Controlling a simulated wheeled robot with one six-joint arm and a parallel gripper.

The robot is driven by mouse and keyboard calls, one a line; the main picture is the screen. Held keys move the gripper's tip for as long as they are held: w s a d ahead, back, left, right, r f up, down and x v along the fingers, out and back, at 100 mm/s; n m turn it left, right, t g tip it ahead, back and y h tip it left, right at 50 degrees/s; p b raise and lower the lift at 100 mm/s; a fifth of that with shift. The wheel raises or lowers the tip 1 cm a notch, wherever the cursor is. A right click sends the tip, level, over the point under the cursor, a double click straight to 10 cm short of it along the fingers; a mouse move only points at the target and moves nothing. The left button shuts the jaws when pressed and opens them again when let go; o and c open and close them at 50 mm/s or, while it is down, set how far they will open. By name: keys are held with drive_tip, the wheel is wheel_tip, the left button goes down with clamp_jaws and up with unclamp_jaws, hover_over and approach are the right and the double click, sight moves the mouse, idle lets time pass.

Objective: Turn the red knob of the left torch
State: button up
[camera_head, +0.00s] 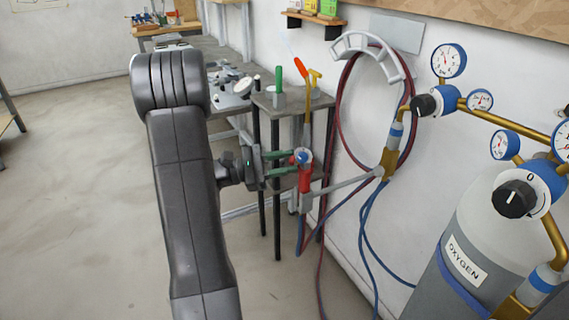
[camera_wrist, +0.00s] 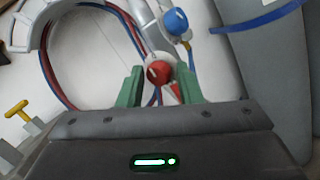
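The torch (camera_head: 305,182) stands at the end of a grey bracket, with a brass tube rising above it. It has a blue knob on top and red parts at its side. In the wrist view its round red knob (camera_wrist: 158,73) lies in line with the gap between my fingers, and the blue knob (camera_wrist: 175,22) is farther up. My gripper (camera_head: 292,162) points right at the torch with its two green fingers apart. In the wrist view my gripper (camera_wrist: 159,80) shows small gaps on both sides of the red knob. I cannot tell how far the tips reach around it.
A grey bracket arm (camera_head: 345,187) runs from the torch to a brass fitting (camera_head: 388,160). Red and blue hoses (camera_head: 365,240) hang below. A small table (camera_head: 285,100) stands behind the torch. An oxygen cylinder (camera_head: 475,245) with gauges is at right. The floor at left is clear.

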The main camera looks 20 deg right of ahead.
drive_tip(key=shift+o, duration=0.8)
drive_tip(key=v, duration=1.4)
drive_tip(key=shift+s, duration=0.1)
drive_tip(key=x, duration=1.4)
